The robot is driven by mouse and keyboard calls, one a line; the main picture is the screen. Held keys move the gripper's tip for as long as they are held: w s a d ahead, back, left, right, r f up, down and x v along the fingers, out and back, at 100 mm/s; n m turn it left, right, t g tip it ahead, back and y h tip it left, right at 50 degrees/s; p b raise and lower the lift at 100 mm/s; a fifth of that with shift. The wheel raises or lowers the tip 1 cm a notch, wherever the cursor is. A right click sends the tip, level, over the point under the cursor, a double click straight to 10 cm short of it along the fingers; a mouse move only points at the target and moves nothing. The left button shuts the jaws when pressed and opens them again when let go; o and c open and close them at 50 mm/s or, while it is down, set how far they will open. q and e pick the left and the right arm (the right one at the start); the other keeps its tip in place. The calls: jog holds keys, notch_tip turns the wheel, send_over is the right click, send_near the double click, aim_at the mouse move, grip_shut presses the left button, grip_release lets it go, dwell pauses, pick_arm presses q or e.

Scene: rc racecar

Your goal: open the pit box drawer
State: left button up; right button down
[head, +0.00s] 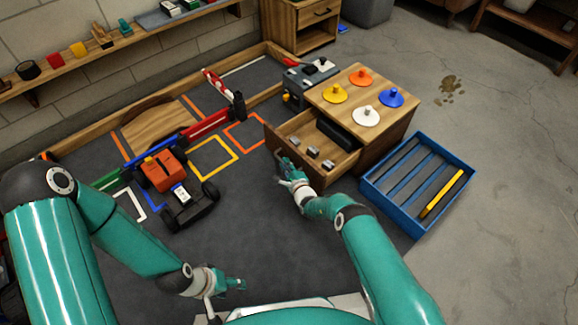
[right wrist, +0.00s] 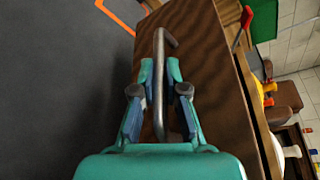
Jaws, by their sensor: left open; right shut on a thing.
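The wooden pit box (head: 385,118) stands right of centre in the head view. Its drawer (head: 345,163) is pulled out toward the lower left, and several small grey parts and a dark block lie inside. My right gripper (head: 288,170) is at the drawer front. In the right wrist view my right gripper (right wrist: 160,85) is shut on the metal bar handle (right wrist: 159,70) of the wooden drawer front (right wrist: 205,75). My left gripper (head: 233,285) is open and empty, low over the dark mat, away from the drawer.
Yellow, orange, blue and white knobbed discs sit on the pit box top (head: 384,82). A blue slatted tray (head: 372,192) stands to its right. An orange-and-black racecar (head: 168,170) is on the dark mat (head: 235,220) at left. A grey-blue case (head: 296,97) stands behind the drawer.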

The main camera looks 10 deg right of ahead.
jog(key=shift+a+f, duration=0.1)
jog(key=shift+a, duration=0.4)
jog(key=c, duration=1.6)
grip_release()
jog(key=shift+o, duration=0.6)
jog(key=shift+f, duration=0.1)
jog(key=shift+w+d, duration=0.15)
jog(key=shift+d, duration=0.2)
jog(key=shift+d+r, duration=0.1)
jog(key=shift+r, duration=0.1)
jog(key=v, duration=1.2)
